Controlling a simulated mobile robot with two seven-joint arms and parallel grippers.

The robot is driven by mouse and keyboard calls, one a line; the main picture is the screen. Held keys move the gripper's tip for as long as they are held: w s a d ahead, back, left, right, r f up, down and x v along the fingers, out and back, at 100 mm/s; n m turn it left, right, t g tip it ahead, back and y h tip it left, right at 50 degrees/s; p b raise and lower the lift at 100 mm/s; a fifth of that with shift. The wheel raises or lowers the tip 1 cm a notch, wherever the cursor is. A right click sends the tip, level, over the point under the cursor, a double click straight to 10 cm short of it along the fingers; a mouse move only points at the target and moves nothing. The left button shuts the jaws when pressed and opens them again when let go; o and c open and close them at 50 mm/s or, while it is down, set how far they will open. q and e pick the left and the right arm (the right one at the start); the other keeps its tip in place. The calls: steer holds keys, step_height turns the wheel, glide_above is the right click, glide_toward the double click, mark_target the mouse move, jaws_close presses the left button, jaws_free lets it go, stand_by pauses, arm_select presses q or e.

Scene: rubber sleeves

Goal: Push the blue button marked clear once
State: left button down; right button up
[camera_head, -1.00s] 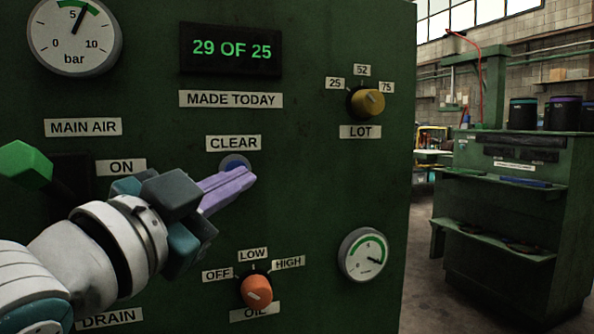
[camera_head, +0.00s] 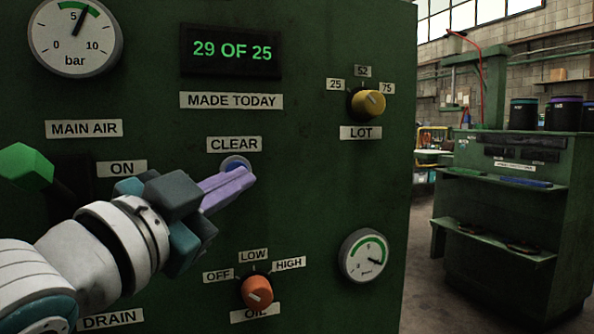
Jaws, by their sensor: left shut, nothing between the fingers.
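The blue button (camera_head: 235,162) sits on the green panel under the CLEAR label (camera_head: 234,144). Its lower part is hidden behind my gripper's fingers. My left gripper (camera_head: 250,176) is shut and empty, its purple fingers pointing right and up with the tips just below and right of the button. Whether the fingertips touch the button or the panel cannot be told. The display (camera_head: 232,49) above reads 29 OF 25 in green. My right gripper is not in view.
A yellow LOT knob (camera_head: 368,103) is to the upper right and an orange OIL knob (camera_head: 257,291) below. A green lever handle (camera_head: 26,167) is at the left near MAIN AIR. Gauges sit at upper left (camera_head: 75,38) and lower right (camera_head: 364,256). A green workbench (camera_head: 515,250) stands beyond.

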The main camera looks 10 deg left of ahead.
arm_select(q)
steer(key=shift+w+a, duration=0.3)
steer(key=shift+w, duration=0.1)
stand_by(0.7)
steer(key=shift+s+d, duration=0.1)
steer(key=shift+s+d+p, duration=0.35)
steer(key=shift+s+p, duration=0.05)
steer(key=shift+s, duration=0.15)
steer(key=s+d, duration=0.1)
steer(key=s+d+p, duration=0.1)
steer(key=s, duration=0.2)
steer(key=shift+s+d, duration=0.1)
steer(key=shift+d, duration=0.3)
stand_by(0.6)
